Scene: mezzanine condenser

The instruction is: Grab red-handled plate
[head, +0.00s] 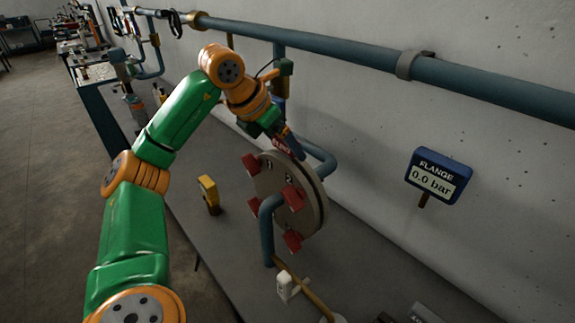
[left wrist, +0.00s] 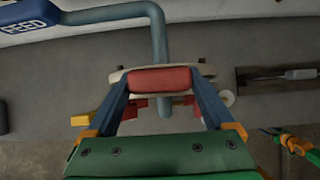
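The plate (head: 265,184) is a round, pale, upright disc with red blocks around its face, at the pipe end by the wall. Its red handle (left wrist: 160,79) lies across between the fingers of my left gripper (left wrist: 162,82) in the left wrist view. In the head view my left gripper (head: 286,146) is at the disc's top edge and partly covers the handle. Its fingers are spread wide, one at each end of the handle; firm contact is not clear. A small green and orange part, apparently my right gripper (left wrist: 275,133), shows at the lower right of the wrist view.
A blue-grey pipe (head: 268,230) bends in front of the disc. A yellow object (head: 209,190) stands left of it. A FLANGE sign (head: 436,176) reading 0.0 bar is at the right. A white item (head: 287,285) sits in front. A long pipe (head: 330,45) runs along the wall.

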